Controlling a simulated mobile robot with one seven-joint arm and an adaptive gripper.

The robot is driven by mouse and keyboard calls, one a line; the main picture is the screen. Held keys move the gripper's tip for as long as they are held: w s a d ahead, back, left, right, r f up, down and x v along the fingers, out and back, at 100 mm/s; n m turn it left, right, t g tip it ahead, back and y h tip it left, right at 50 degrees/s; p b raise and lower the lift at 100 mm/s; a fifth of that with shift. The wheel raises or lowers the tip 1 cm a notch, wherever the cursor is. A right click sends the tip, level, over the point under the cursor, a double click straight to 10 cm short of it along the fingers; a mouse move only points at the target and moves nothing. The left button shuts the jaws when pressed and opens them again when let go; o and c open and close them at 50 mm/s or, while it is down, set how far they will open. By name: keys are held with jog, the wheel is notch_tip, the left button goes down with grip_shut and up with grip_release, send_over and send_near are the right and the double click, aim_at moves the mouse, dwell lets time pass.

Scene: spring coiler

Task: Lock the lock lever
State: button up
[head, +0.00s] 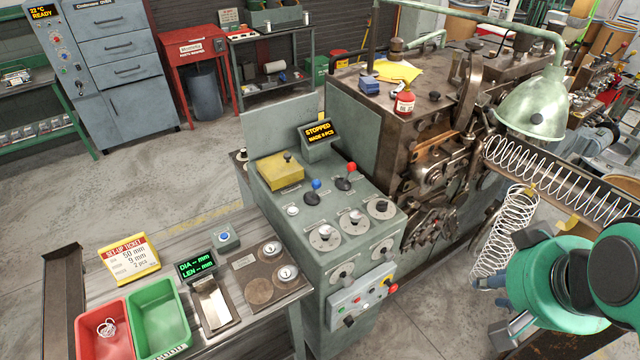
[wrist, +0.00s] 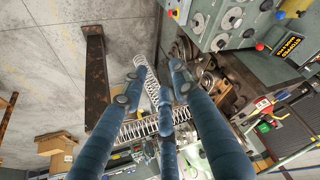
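The green control console (head: 290,200) stands in the middle of the head view. Two short levers rise from its top: one with a blue knob (head: 316,184) and one with a red knob (head: 351,167). No label shows which one is the lock lever. Several round dials (head: 323,237) with small handles are on the sloped face. My gripper (head: 487,284) is right of the console, clear of it and partly hidden by my arm. In the wrist view its blue fingers (wrist: 156,88) are spread and empty.
A long wire spring (head: 505,230) hangs near my gripper, below the coiling machine's trough (head: 560,180). The brown coiling machine (head: 400,130) stands behind the console. A bench with a red bin (head: 90,345) and a green bin (head: 160,320) is at left. A display (head: 320,132) reads STOPPED.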

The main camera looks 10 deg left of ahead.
jog(key=shift+w+a, duration=0.1)
jog(key=shift+a, duration=0.05)
jog(key=c, duration=0.4)
jog(key=shift+w+a+f, duration=0.1)
jog(key=shift+w+a, duration=0.1)
jog(key=shift+a, duration=0.1)
grip_shut()
jog(key=w+a+f+m+g+y+p, duration=0.1)
jog(key=w+a+f+m+y, duration=0.1)
jog(key=w+a+m+y, duration=0.4)
jog(key=w+a+f+m+y+p, duration=0.1)
jog(key=w+a+f+m, duration=0.2)
jog(key=w+a+m, duration=0.55)
jog(key=w+a+f+m+y, duration=0.1)
jog(key=w+a+f+m, duration=0.3)
jog(key=w, duration=0.3)
jog(key=w+a+f+m+t+p, duration=0.1)
jog(key=w+a+f+m, duration=0.3)
jog(key=w+f+m, duration=0.2)
jog(key=shift+w+a+f+t+y, duration=0.15)
jog(key=shift+w+a+t+y, duration=0.2)
jog(key=shift+w, duration=0.4)
